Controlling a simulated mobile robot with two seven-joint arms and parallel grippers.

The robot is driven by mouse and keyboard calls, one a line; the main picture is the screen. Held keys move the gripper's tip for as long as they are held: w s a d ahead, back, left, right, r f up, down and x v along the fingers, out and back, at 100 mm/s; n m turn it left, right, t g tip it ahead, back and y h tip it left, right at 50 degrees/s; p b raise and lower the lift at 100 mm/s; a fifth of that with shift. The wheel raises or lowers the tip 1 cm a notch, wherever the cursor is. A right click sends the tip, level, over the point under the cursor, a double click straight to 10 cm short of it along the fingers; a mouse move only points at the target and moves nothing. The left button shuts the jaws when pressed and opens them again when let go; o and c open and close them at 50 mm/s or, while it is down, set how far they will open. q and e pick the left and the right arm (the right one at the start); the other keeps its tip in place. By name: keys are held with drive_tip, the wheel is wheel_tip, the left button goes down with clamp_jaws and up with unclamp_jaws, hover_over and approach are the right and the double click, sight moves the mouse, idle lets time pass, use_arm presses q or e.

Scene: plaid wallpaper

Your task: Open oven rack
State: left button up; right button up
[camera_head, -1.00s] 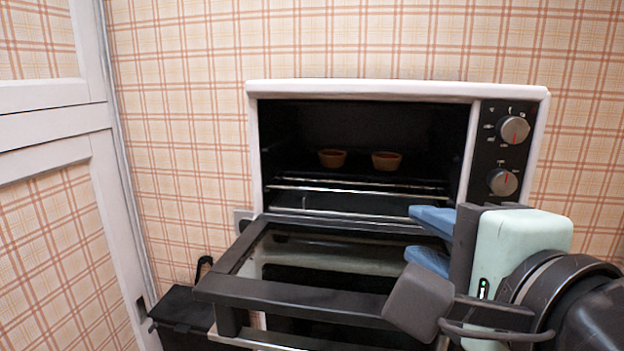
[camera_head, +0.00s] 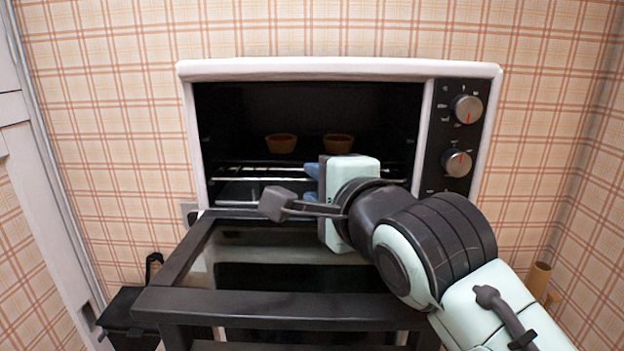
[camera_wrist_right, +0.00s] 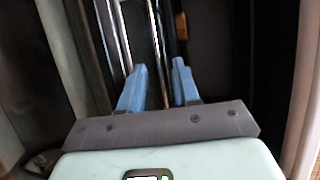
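The white-framed oven (camera_head: 190,130) stands open, with its glass door (camera_head: 185,255) lowered toward me. The metal wire rack (camera_head: 242,172) is inside the oven, its front bar near the opening. My right gripper (camera_head: 309,184) is at the oven mouth, its blue fingers at the rack front. In the right wrist view the fingers (camera_wrist_right: 160,66) are spread apart, and a shiny rack bar runs between them. Contact with the bar cannot be told. My gripper body hides part of the rack. My left gripper is not in view.
Two small brown cups (camera_head: 281,144) (camera_head: 339,144) sit farther back in the oven. Two knobs (camera_head: 467,109) (camera_head: 457,163) are on the right panel. The door's dark handle bar (camera_head: 270,308) lies below my right arm. A black container (camera_head: 122,312) stands lower left.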

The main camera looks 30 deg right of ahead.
drive_tip(key=shift+w+d+f, duration=0.1)
drive_tip(key=shift+w, duration=0.55)
clamp_jaws()
idle(1.0)
